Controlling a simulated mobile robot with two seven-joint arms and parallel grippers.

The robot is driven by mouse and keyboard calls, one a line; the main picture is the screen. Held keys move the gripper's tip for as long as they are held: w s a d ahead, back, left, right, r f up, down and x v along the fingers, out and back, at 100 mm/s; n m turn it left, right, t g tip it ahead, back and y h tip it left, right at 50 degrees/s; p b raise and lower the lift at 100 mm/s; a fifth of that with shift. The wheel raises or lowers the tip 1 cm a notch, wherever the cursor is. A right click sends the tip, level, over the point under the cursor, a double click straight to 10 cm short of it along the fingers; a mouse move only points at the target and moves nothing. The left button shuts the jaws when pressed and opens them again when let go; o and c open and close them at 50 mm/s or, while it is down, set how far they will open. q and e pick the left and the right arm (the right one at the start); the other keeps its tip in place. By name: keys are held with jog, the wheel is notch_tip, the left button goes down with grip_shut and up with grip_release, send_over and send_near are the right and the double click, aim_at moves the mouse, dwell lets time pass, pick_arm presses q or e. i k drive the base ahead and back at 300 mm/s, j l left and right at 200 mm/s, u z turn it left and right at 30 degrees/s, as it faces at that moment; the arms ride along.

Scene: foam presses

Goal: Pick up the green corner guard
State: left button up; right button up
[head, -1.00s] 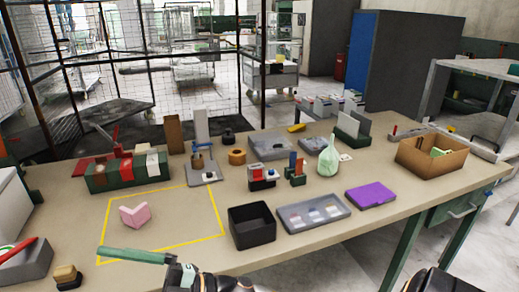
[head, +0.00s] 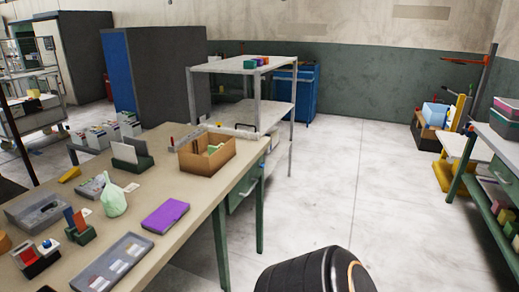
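I cannot make out a green corner guard for certain. A light green piece (head: 214,149) lies in the open cardboard box (head: 193,163) at the right end of the tan table, mostly hidden by the box walls; its shape is too small to tell. A small green block (head: 249,64) stands beside a red and a blue one on top of the grey shelf rack (head: 230,66). Neither gripper is in view. Only a dark rounded link of my own arm shows at the bottom edge, away from these things.
The tan table (head: 190,205) holds a purple case (head: 165,215), a grey tray (head: 112,262), a pale green bag (head: 112,199) and a dark green holder (head: 132,160). A green bench (head: 495,165) stands at the right. The floor (head: 350,180) between is clear.

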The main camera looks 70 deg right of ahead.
aim_at(212, 149)
jog(key=l+z, duration=0.4)
jog(key=i+l+z, duration=0.15)
jog(key=l+z, duration=0.25)
jog(key=i+l+z, duration=0.1)
jog(key=l, duration=0.2)
jog(key=i+l+z, duration=0.15)
jog(key=l, duration=0.15)
jog(key=i+l+z, duration=0.1)
jog(key=i+l, duration=0.1)
jog(key=l, duration=0.1)
